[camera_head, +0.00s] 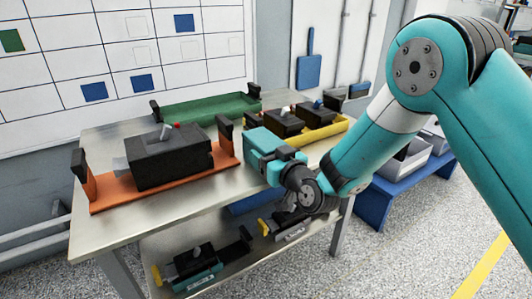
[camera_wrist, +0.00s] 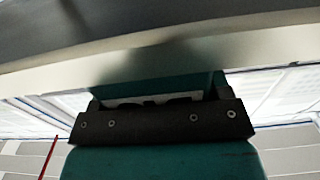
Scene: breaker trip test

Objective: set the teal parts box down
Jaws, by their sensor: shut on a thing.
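The teal parts box (camera_head: 262,141) is at the right front edge of the metal table in the head view. My gripper (camera_head: 286,157) is at its near right side and shut on it. In the wrist view, part of the box (camera_wrist: 150,85) shows behind the black jaw piece of my gripper (camera_wrist: 157,122), which hides its lower part. The pale table edge crosses just above it there. I cannot tell whether the box touches the table top.
An orange rack (camera_head: 105,195) with a black breaker unit fills the table's left front. A green rack (camera_head: 205,109) and a yellow rack (camera_head: 322,132) stand behind. The lower shelf holds breaker parts. A blue bench (camera_head: 375,203) with grey bins stands at right.

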